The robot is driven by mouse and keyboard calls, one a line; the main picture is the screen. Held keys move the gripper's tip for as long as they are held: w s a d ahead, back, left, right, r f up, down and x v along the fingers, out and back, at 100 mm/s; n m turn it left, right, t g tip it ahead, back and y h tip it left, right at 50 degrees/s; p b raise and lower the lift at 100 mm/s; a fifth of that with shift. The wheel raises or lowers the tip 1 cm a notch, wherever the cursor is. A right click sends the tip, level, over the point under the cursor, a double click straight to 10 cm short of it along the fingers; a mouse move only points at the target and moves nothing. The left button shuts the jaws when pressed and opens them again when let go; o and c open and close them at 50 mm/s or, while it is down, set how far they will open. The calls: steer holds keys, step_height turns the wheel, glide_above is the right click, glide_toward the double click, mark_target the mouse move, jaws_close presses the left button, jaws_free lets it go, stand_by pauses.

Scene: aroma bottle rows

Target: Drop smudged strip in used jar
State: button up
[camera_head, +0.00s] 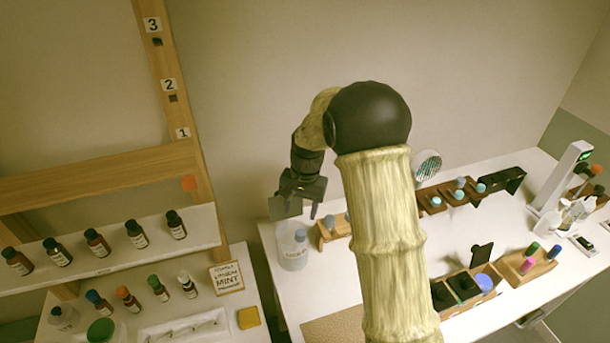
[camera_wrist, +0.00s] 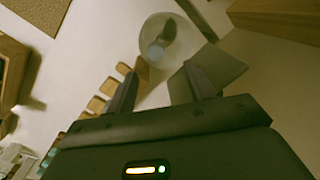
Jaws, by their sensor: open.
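My gripper (camera_head: 301,209) is open, pointing down above the clear used jar (camera_head: 292,256) at the left end of the right-hand table. In the wrist view the round jar (camera_wrist: 178,38) lies just beyond the open fingertips (camera_wrist: 160,78). A blue-grey round-topped thing (camera_wrist: 155,53) shows in or at the jar, and the head view shows it near the jar's rim (camera_head: 300,235). A flat grey plate-like piece (camera_head: 284,208) shows beside one finger; I cannot tell whether it is part of the gripper. I cannot make out the smudged strip with certainty.
A wooden rack (camera_head: 335,230) stands close to the jar's right. Further right are a bottle rack (camera_head: 428,205), a compartment box (camera_head: 468,290) and a white stand (camera_head: 560,180). My arm hides the table's middle.

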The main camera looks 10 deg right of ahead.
step_height(320, 180, up, 14)
steer(key=d+b, duration=0.1)
steer(key=b, duration=0.1)
steer(key=shift+w+d+r, duration=0.2)
steer(key=shift+d+r, duration=0.05)
steer(key=shift+d, duration=0.05)
stand_by(0.6)
steer(key=s+d+f+n+t, duration=0.1)
steer(key=s+d+f, duration=0.1)
steer(key=s+f, duration=0.2)
steer(key=s+d+f+n+t, duration=0.1)
steer(key=s+f, duration=0.3)
steer(key=s, duration=0.6)
steer(key=s+d+f+n+h, duration=0.1)
steer(key=s+d+f+n, duration=0.1)
steer(key=s+d+f, duration=0.2)
steer(key=s, duration=0.3)
steer(key=shift+t, duration=0.4)
steer(key=shift+s, duration=0.1)
